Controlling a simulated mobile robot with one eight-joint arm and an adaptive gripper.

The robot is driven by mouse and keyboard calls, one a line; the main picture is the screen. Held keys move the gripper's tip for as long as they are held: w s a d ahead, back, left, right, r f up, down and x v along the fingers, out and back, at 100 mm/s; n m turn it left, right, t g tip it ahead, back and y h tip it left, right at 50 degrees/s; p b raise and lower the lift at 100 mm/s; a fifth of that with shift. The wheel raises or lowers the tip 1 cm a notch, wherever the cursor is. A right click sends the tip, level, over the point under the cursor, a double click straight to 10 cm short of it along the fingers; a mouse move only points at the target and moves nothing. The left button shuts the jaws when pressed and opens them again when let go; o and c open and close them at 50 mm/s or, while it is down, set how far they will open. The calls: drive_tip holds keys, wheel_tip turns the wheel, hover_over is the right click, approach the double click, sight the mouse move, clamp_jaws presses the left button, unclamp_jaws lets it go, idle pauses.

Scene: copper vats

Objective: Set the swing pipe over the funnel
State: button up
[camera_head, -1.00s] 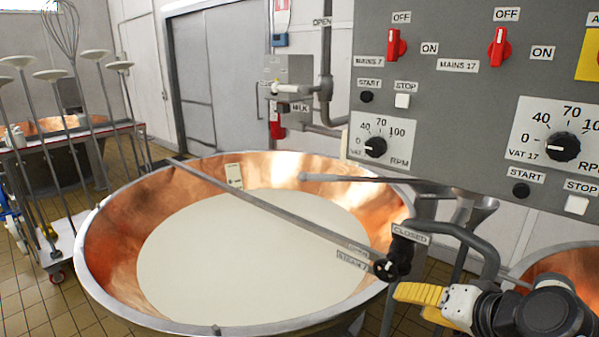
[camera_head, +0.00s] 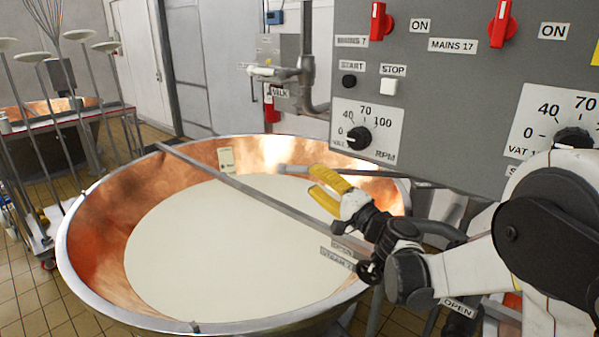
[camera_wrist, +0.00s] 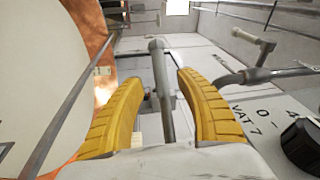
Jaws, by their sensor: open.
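The swing pipe (camera_head: 375,173) is a thin grey pipe with a blunt, capped end. It reaches from the right over the copper vat. My gripper (camera_head: 313,180) is over the vat at the pipe's free end, with its yellow fingers apart. In the wrist view the pipe (camera_wrist: 163,90) lies between the two open fingers (camera_wrist: 157,88), its capped end pointing away from me. I cannot tell whether a finger touches it. The funnel is not clearly visible; my arm covers the area at the vat's right.
The copper vat (camera_head: 95,235) holds white liquid. A long bar (camera_head: 240,190) crosses it, with a steam label and black knob at its right end. The control panel (camera_head: 440,120) hangs close above my arm. A milk pipe (camera_head: 300,80) is on the back wall.

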sight(305, 173)
drive_tip(key=x, duration=0.6)
drive_tip(key=shift+b, duration=0.4)
clamp_jaws()
